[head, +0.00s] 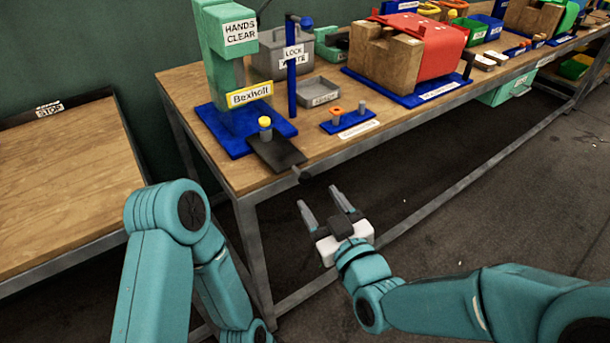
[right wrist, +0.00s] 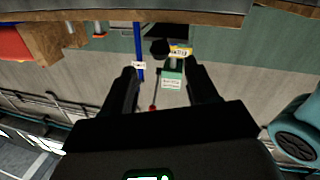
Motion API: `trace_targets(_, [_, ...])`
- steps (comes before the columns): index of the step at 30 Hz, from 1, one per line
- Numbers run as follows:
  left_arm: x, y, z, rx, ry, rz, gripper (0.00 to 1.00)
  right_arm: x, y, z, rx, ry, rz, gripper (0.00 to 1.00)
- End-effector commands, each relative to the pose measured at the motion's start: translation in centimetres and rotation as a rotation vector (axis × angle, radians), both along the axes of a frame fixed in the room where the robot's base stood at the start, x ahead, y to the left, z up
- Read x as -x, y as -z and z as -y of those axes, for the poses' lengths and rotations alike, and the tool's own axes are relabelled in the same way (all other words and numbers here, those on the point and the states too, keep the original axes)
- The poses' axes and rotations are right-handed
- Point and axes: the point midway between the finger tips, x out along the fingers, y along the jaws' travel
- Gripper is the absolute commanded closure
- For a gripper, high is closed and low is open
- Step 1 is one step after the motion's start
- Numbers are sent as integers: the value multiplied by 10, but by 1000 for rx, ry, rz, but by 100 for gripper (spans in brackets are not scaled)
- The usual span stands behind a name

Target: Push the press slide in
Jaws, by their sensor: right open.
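The press slide (head: 278,152) is a dark flat plate sticking out of the green press (head: 225,60) toward the table's front edge. A yellow-topped piece (head: 265,128) stands on it, and a short grey handle (head: 302,174) projects from its front end past the edge. My right gripper (head: 318,198) is open and empty, in front of the table edge and apart from the handle. In the right wrist view a dark round knob (right wrist: 160,48) shows beyond my open fingers (right wrist: 161,69). My left arm shows at the lower left of the head view; its gripper is not visible.
The press stands on a blue base (head: 218,133) on the wooden table (head: 240,178). A blue post (head: 291,75), a grey tray (head: 318,92), a small blue fixture (head: 348,122) and a red-and-wood machine (head: 400,50) stand to the right. The floor in front is clear.

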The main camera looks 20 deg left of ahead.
Motion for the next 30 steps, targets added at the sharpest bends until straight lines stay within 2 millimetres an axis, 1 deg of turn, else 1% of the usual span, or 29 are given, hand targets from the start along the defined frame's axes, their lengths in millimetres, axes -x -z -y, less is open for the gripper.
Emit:
trace_targets(1, [0,-3,0,0,0,0,39,-9,-1,-9,0,-1,0,42])
trace_targets(3, [0,-4,0,0,0,0,39,-21,-1,-20,0,-1,0,42])
trace_targets(6, [0,-6,0,0,0,0,39,-36,0,-33,0,0,0,42])
trace_targets(10, [0,-8,0,0,0,0,39,-51,0,-45,0,1,-1,42])
trace_targets(15, [0,-8,0,0,0,0,39,-60,1,-53,0,1,-2,42])
trace_targets(23, [0,-8,0,0,0,0,39,-61,0,-53,1,1,-1,42])
trace_targets(24, [0,-8,0,0,0,0,39,-61,0,-53,1,1,-1,48])
trace_targets(26, [0,-8,0,0,0,0,39,-61,0,-53,1,1,-1,68])
trace_targets(27, [0,-8,0,0,0,0,39,-61,0,-53,1,1,-1,81])
trace_targets(29, [0,-8,0,0,0,0,39,-61,0,-53,1,1,-1,100])
trace_targets(30, [0,-8,0,0,0,0,39,-61,0,-53,1,1,-1,100])
